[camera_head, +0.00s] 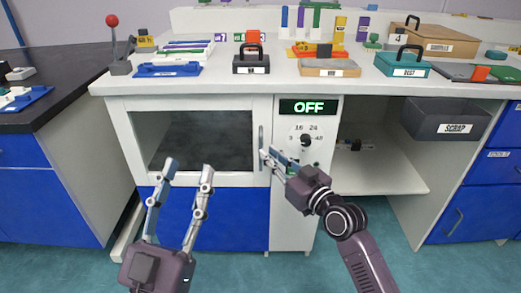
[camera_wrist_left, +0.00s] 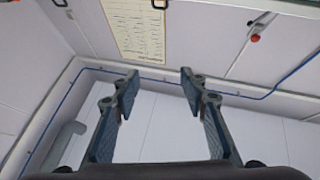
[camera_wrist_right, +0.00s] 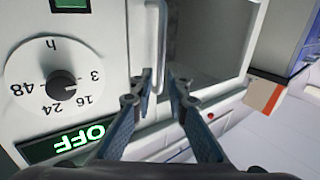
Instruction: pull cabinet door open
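The cabinet door (camera_head: 190,181) is white-framed with a dark window and looks shut. Its upright white handle (camera_head: 262,139) is on the door's right side, beside the dial panel. My right gripper (camera_head: 268,158) is at the handle's lower part. In the right wrist view the handle (camera_wrist_right: 162,40) runs down toward the gap between the right fingertips (camera_wrist_right: 161,82), which are apart. Whether they touch the handle I cannot tell. My left gripper (camera_head: 188,168) is open and empty in front of the door, its fingers pointing up; the left wrist view shows its gap empty (camera_wrist_left: 160,82).
Right of the door is a panel with an OFF display (camera_head: 308,107) and a timer dial (camera_head: 305,140). An open shelf bay (camera_head: 380,175) and a grey scrap bin (camera_head: 445,120) are further right. Tools and boxes stand on the white counter (camera_head: 215,78). The floor in front is clear.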

